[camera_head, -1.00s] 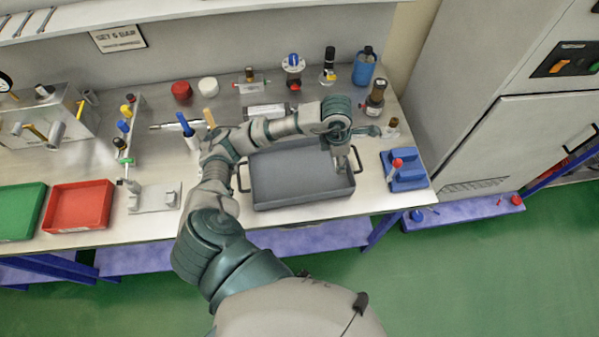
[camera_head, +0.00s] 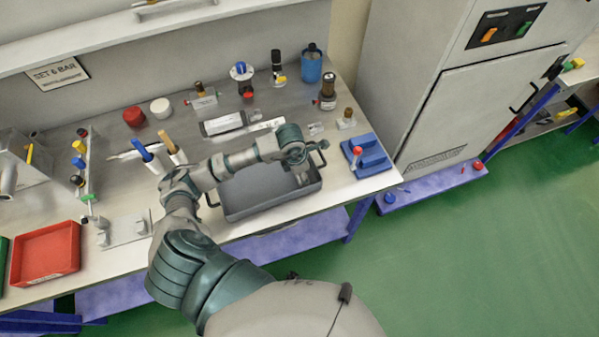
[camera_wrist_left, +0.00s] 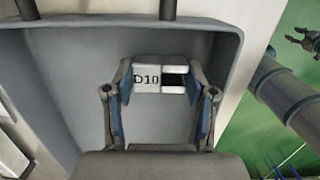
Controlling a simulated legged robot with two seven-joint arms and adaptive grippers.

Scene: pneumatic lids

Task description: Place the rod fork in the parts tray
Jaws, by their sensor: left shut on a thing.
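The rod fork (camera_wrist_left: 147,78) is a small whitish block marked "D10" with a slot on its right side, in the left wrist view. My left gripper (camera_wrist_left: 161,86) is shut on it, with a blue-padded finger on each side. The parts tray (camera_head: 240,207) is a dark grey, rectangular tray with side handles on the bench. In the head view my left gripper (camera_head: 303,178) points down at the tray's right end. The tray's floor (camera_wrist_left: 75,85) lies behind the fork in the wrist view. A small dark gripper (camera_wrist_left: 304,40), apparently my right, shows at the upper right there; its opening is unclear.
A blue block holder (camera_head: 367,158) with a red-topped part stands right of the tray. Bottles and fittings line the back of the bench, including a blue container (camera_head: 311,68). A red tray (camera_head: 45,252) lies at the left. The visible tray floor looks empty.

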